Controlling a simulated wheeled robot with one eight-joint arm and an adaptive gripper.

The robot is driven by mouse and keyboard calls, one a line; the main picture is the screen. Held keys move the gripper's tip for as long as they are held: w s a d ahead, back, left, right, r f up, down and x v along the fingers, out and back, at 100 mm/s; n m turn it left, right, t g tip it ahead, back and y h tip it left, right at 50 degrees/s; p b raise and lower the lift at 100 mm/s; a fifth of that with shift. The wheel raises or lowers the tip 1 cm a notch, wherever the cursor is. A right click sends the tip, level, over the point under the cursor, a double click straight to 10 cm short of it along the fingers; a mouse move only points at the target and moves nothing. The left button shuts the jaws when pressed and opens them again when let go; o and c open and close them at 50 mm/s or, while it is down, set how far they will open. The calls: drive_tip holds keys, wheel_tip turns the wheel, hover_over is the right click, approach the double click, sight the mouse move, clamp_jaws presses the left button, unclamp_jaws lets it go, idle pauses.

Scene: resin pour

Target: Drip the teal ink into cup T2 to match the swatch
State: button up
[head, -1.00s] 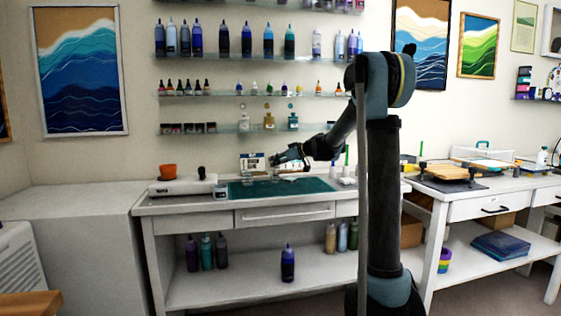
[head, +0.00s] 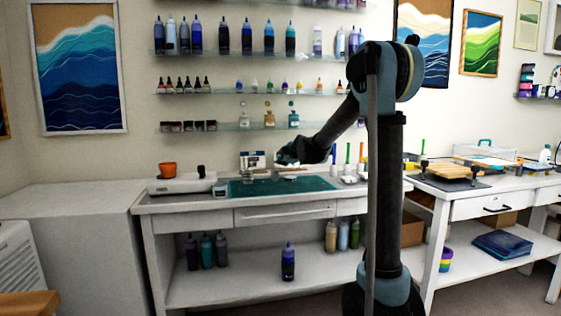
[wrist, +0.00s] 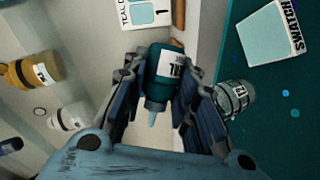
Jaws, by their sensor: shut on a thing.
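In the wrist view my gripper (wrist: 163,88) is shut on a dark teal dropper bottle (wrist: 161,72) with a white, partly hidden label. Its pale nozzle points toward the bottom of the picture. A clear cup (wrist: 238,98) stands just right of the right finger; its label starts with T, but I cannot read the number. The swatch card (wrist: 268,38), with a pale teal patch, lies on the teal mat at upper right. In the head view my gripper (head: 287,154) is above the mat; the bottle is too small to make out there.
The teal mat (head: 312,184) covers the middle of the bench. A white device (head: 180,186) and an orange pot (head: 168,169) are at left. A gold bottle (wrist: 34,71), a white-labelled bottle (wrist: 68,117) and a teal-patched card (wrist: 148,14) show in the wrist view.

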drive_tip(key=n, duration=0.1)
drive_tip(key=f+n+t, duration=0.1)
drive_tip(key=n+t+h, duration=0.1)
drive_tip(key=shift+w+d+f+n, duration=0.15)
drive_tip(key=shift+d+f+n, duration=0.05)
drive_tip(key=shift+f+n, duration=0.1)
drive_tip(key=shift+r, duration=0.15)
drive_tip(key=shift+n+t, duration=0.3)
drive_tip(key=shift+d+r+n+t, duration=0.1)
drive_tip(key=shift+r+n+t, duration=0.2)
drive_tip(key=shift+n+t, duration=0.15)
